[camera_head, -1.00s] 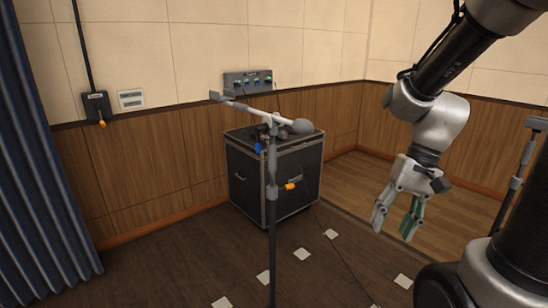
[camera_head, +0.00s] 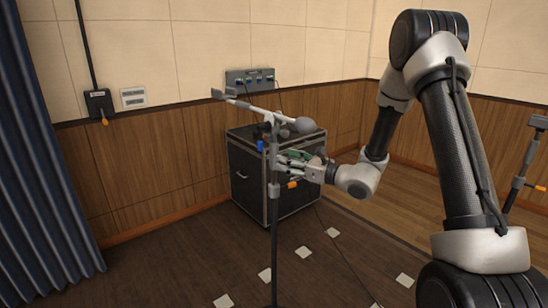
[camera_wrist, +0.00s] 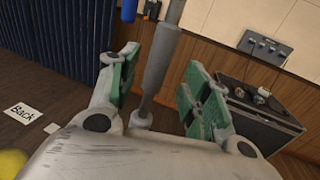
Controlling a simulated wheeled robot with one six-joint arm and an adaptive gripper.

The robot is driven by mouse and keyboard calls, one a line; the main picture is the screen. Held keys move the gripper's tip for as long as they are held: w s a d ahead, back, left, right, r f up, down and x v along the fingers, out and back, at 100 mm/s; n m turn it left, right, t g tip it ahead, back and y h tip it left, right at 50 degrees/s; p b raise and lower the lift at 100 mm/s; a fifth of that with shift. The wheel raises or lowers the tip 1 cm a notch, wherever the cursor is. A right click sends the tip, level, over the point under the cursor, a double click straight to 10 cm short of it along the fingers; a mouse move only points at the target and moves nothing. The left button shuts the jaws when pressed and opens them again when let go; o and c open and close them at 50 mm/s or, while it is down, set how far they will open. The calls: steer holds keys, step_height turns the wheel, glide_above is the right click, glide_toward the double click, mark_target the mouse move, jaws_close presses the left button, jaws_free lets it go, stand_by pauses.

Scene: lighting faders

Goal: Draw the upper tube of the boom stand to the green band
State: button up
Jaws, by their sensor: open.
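The boom stand (camera_head: 274,240) stands upright on the floor in the head view, with its boom arm (camera_head: 250,108) tilted across the top. An orange lever (camera_head: 291,185) sits on the collar below my gripper. My gripper (camera_head: 283,161) is at the upper tube, just above that lever. In the wrist view, the grey tube (camera_wrist: 158,60) passes between the green-padded fingers of my gripper (camera_wrist: 163,68), with visible gaps on both sides. The fingers are open. I cannot make out a green band on the tube in either view.
A black flight case (camera_head: 250,185) stands behind the stand, with a wall box (camera_head: 250,79) above it. A blue curtain (camera_head: 45,170) hangs at the left. Another stand (camera_head: 520,170) is at the right edge. White markers (camera_head: 303,252) lie on the open floor.

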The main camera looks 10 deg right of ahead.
mark_target(274, 156)
steer(key=x, duration=0.6)
jaws_close()
